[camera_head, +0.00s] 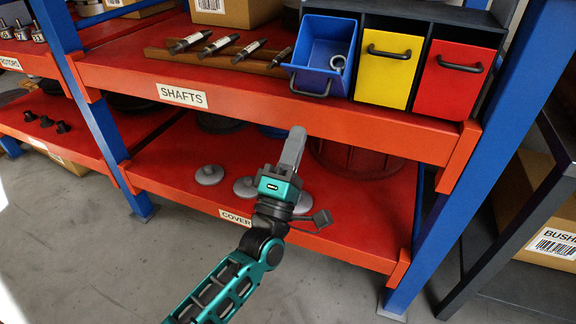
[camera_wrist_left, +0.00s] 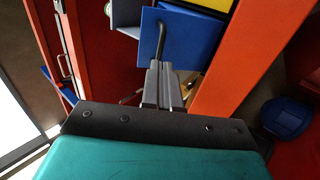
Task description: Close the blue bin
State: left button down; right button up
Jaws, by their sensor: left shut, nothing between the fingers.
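The blue bin (camera_head: 312,80) sits at the left of a row of three bins on the upper shelf. It is open, its front tipped out toward me, and grey ring-shaped parts show inside. Its dark handle is on the front face. My left gripper (camera_head: 298,135) is shut and empty, below the blue bin and in front of the shelf edge, apart from the bin in the head view. In the left wrist view the blue bin's front (camera_wrist_left: 196,42) and handle lie just beyond the fingertips (camera_wrist_left: 161,66); I cannot tell whether they touch. My right gripper is not in view.
The yellow bin (camera_head: 386,70) and red bin (camera_head: 452,78) beside it are shut. Several shafts lie on a wooden rack (camera_head: 222,52) to the left. The orange shelf edge (camera_head: 330,118) runs below the bins. Grey covers (camera_head: 209,174) lie on the lower shelf behind my arm.

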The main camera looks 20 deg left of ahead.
aim_at(314, 72)
pick_arm(q)
jog(key=x, duration=0.6)
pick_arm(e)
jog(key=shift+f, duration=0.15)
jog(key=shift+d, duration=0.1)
